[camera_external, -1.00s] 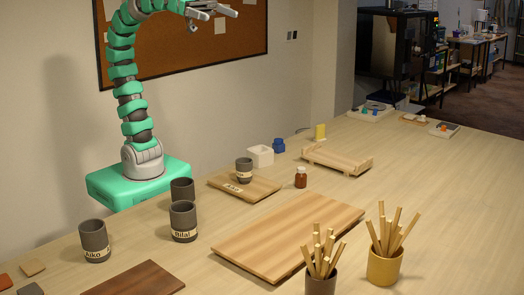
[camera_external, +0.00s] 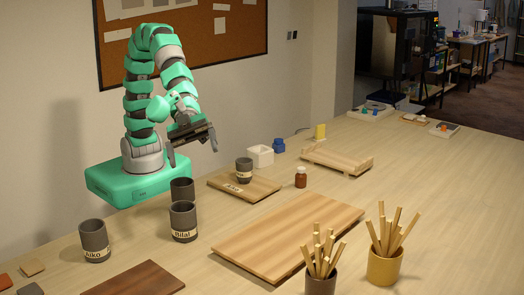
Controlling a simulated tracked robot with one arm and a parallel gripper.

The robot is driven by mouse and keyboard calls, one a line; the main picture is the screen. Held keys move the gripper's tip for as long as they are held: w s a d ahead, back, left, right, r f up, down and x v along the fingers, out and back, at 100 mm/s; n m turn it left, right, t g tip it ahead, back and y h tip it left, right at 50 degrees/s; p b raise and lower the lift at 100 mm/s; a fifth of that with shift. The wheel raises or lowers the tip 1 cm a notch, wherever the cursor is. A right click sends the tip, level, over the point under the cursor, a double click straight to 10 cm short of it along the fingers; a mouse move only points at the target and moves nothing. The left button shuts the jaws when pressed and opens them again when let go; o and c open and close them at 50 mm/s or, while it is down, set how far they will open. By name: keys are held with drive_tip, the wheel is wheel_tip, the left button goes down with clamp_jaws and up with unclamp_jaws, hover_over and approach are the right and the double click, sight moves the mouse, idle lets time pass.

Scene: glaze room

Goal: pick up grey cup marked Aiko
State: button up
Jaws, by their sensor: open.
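The grey cup marked Aiko (camera_external: 94,238) stands upright on the table at the lower left, its pale label facing the camera. A similar grey cup marked Bilal (camera_external: 183,218) stands to its right. A third grey cup (camera_external: 181,188) is just behind that one, with no label showing. My gripper (camera_external: 194,156) is open and empty, pointing down in the air above and behind the cups, well up and right of the Aiko cup.
A large wooden board (camera_external: 290,236) fills the middle of the table. Two pots of sticks, one dark (camera_external: 320,284) and one yellow (camera_external: 384,266), stand at the front. A dark brown board (camera_external: 135,280) lies near the Aiko cup. A brown bottle (camera_external: 300,178) stands farther back.

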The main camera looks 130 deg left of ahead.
drive_tip(key=s+d+f+m+g+h, duration=0.3)
drive_tip(key=s+d+f+g, duration=0.2)
drive_tip(key=s+d+f, duration=0.45)
drive_tip(key=m+g+h, duration=0.2)
drive_tip(key=g, duration=0.2)
approach(84, 237)
wheel_tip(84, 237, down, 2)
drive_tip(key=s+d, duration=0.1)
drive_tip(key=d, duration=0.1)
drive_tip(key=shift+w+x, duration=0.15)
drive_tip(key=shift+x, duration=1.3)
drive_tip(key=shift+w+x, duration=0.2)
drive_tip(key=shift+x, duration=1.2)
drive_tip(key=shift+r, duration=0.1)
drive_tip(key=c, duration=1.2)
